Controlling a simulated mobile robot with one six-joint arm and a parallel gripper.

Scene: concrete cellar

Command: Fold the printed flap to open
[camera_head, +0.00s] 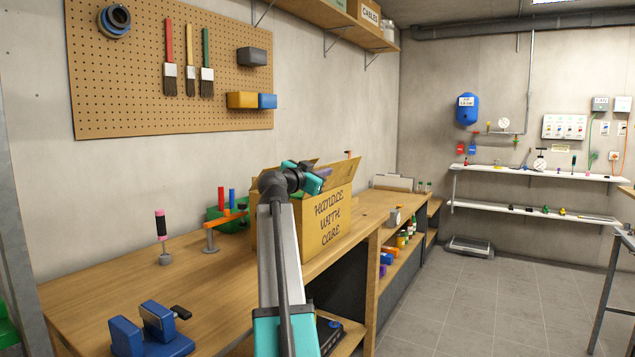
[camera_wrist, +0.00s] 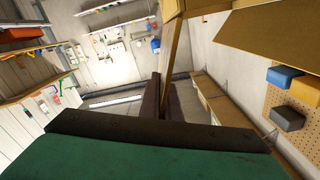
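A cardboard box (camera_head: 322,226) stands on the workbench, with "HANDLE WITH CARE" lettered on its front face. The flap above that lettered face (camera_head: 343,174) is raised and leans up from the box's top edge. My gripper (camera_head: 324,173) is at this flap's upper left part, its fingers partly hidden behind it. In the wrist view, the flap shows nearly edge-on (camera_wrist: 173,45) and runs down between the two dark fingers of my gripper (camera_wrist: 164,104), which are close together on it. Another flap (camera_wrist: 275,35) spreads at the upper right. The box's inside is hidden.
The workbench (camera_head: 110,290) holds a blue vise (camera_head: 150,330), a pink-topped tool (camera_head: 161,235), an orange clamp (camera_head: 222,220) and a green bin (camera_head: 232,218) close left of the box. A pegboard (camera_head: 130,70) hangs behind. The tiled floor (camera_head: 480,300) at right is clear.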

